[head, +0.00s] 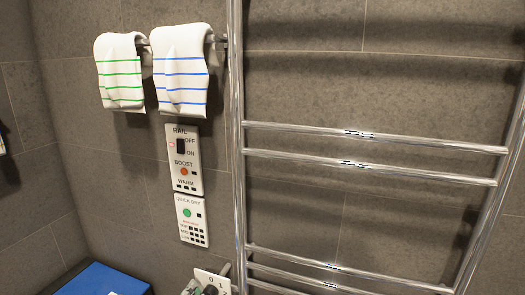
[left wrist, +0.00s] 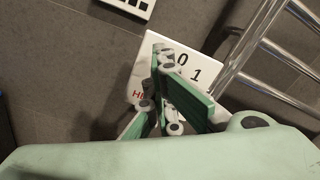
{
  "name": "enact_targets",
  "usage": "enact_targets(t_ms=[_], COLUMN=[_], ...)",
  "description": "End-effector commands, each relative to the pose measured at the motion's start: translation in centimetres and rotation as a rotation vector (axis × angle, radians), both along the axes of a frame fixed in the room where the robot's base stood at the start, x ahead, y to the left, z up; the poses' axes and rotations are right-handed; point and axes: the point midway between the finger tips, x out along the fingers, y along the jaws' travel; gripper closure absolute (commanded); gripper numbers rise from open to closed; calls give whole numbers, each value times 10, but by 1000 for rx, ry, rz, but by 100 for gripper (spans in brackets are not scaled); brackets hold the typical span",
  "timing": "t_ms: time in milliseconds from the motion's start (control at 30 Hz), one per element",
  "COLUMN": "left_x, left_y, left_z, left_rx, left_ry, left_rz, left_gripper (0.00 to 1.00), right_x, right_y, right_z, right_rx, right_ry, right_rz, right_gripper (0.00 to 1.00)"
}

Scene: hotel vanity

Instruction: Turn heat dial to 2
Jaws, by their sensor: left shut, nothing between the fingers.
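In the left wrist view the heat panel (left wrist: 148,72) shows 0, 1 and the red letters "HE", the rest covered. My left gripper (left wrist: 163,58) is shut and empty, its fingers in front of the panel's middle. The dial is hidden behind the fingers in the wrist view, so its setting and any contact cannot be told. Part of my left gripper (head: 190,287) shows at the bottom of the head view. My right gripper is not in view.
A chrome towel rail (head: 238,150) stands right of the panel, its bars (left wrist: 285,55) close to the gripper. Above the panel are the quick dry panel (head: 191,220) and rail switch panel (head: 183,160). Two striped towels (head: 182,72) hang higher. A blue box (head: 100,281) is at lower left.

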Motion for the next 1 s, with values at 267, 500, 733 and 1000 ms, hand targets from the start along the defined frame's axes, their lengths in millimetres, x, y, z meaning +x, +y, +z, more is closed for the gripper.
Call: enact_targets(t_ms=[267, 500, 733, 1000], left_x=[1, -2, -4, -7], left_y=[-4, -9, -14, -21], left_z=[5, 9, 11, 11], left_rx=[-2, -3, -1, -1], left_ry=[-3, -2, -1, 3], left_rz=[0, -1, 0, -2], left_gripper=[100, 100, 100, 100], right_x=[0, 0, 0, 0], right_y=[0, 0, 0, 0], right_z=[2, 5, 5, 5], right_rx=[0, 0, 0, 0], right_ry=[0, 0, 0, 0], right_rz=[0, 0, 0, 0], right_gripper=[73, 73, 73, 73])
